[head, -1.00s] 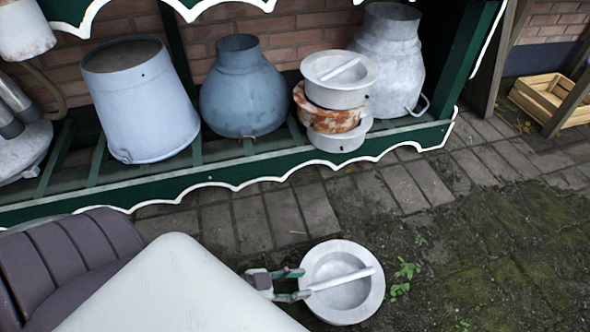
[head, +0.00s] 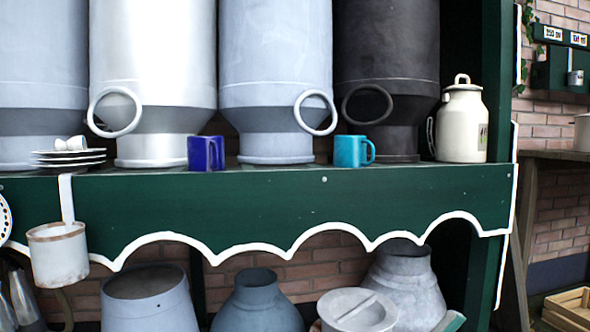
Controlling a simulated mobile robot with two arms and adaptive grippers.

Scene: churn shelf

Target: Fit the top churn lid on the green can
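A pale grey churn lid (head: 357,310) with a bar handle sits at the bottom edge, its lower part cut off by the frame. A blue-grey, slightly greenish can (head: 257,303) with an open narrow neck stands to its left. A light grey can (head: 405,278) stands behind the lid, and a wider pale blue can (head: 149,300) stands further left. None of these cans is plainly green in this view. Neither gripper shows, and the lid a gripper was at before is out of view.
A green shelf board (head: 270,210) with a white scalloped edge crosses above the lower cans. It bears large inverted churns (head: 275,55), a blue mug (head: 205,153), a turquoise mug (head: 351,151), stacked saucers (head: 70,160) and a cream can (head: 463,122). A rusty white pot (head: 58,255) hangs in front.

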